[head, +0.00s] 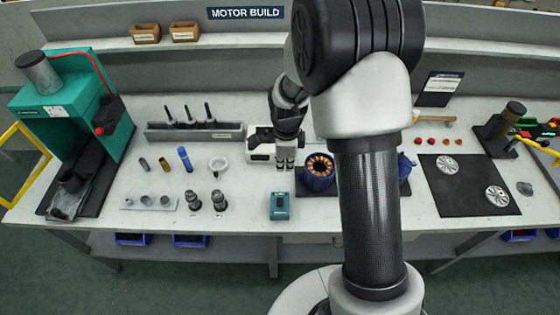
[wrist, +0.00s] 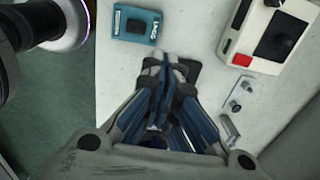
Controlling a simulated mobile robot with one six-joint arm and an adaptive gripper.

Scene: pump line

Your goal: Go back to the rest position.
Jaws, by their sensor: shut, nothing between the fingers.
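My gripper (head: 285,166) is above the middle of the workbench (head: 245,185), in front of a white device (head: 262,150). In the wrist view its fingers (wrist: 165,62) are together and no held part shows between them. The teal box (head: 280,206) lies on the bench on the near side of the gripper; it also shows in the wrist view (wrist: 137,24), apart from the fingertips. My upper arm hides part of the bench right of the middle.
A blue motor housing with copper windings (head: 318,172) stands close right of my gripper. A teal press (head: 68,110) stands at the left end. A dark mat (head: 462,198) with two silver discs lies at right. Several small parts stand left of the gripper.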

